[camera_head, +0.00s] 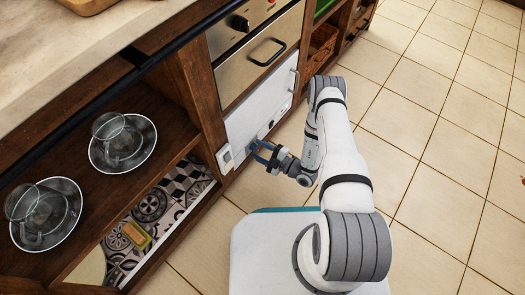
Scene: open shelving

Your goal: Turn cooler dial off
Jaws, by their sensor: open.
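The white front of the cooler (258,104) sits low in the wooden unit, below the oven, with a handle on its right side. A small dark round part (271,125) shows low on this front; I cannot tell for certain that it is the dial, nor how it is turned. My gripper (257,152) has blue fingers and is open, close to the lower part of the white front. I cannot tell whether the fingers touch it. The fingers and wrist hide part of the lower front.
Glass cups on plates (122,143) stand on the left shelf. The tiled floor (440,120) at right is clear.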

